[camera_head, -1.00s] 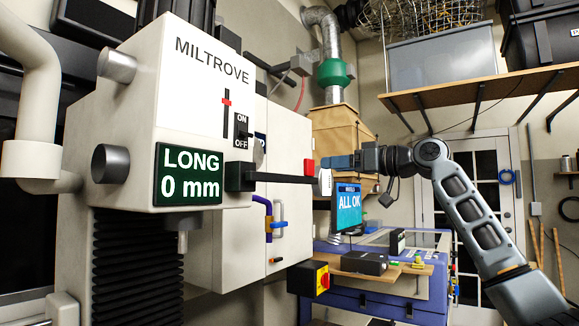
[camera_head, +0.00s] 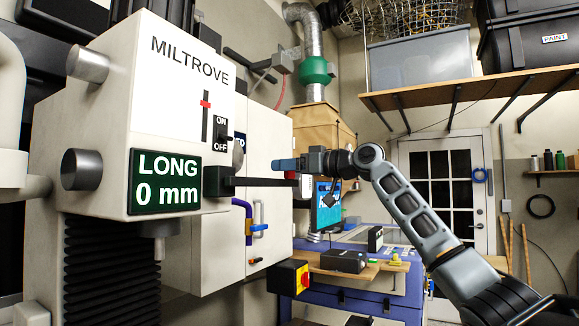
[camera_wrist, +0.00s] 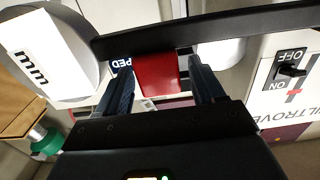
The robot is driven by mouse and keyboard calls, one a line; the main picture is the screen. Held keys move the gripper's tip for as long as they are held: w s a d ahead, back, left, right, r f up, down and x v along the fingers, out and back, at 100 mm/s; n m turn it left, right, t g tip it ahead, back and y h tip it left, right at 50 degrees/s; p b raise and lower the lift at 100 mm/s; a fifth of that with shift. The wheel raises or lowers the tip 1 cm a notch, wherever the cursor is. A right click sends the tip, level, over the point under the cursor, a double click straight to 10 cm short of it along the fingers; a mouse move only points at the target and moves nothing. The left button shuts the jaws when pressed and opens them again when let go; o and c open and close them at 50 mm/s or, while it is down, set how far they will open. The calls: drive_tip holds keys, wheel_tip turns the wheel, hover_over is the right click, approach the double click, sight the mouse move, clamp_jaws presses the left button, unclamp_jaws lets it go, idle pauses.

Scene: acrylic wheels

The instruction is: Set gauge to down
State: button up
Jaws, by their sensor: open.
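The white MILTROVE machine (camera_head: 180,85) is at left in the head view. A red slider (camera_head: 205,103) sits in the upper part of a vertical black slot on its face. Below is a screen (camera_head: 166,182) reading "LONG 0 mm". A black bar (camera_head: 262,182) sticks out level to the right, with a pale disc (camera_head: 306,186) at its end. I cannot tell which part is the gauge. My gripper (camera_head: 274,165) is open and empty, just above the bar in the picture. In the wrist view the bar (camera_wrist: 230,25) crosses beyond the two parted fingers (camera_wrist: 162,80); contact is unclear.
An ON/OFF switch (camera_head: 222,134) is beside the slider. A white cabinet (camera_head: 268,150) with blue and yellow handles stands behind the bar. A red block (camera_wrist: 157,70) shows between the fingers in the wrist view. A blue bench (camera_head: 360,297) and shelf (camera_head: 470,88) are further back.

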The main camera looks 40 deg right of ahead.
drive_tip(key=shift+c, duration=0.3)
clamp_jaws()
drive_tip(key=shift+f, duration=0.1)
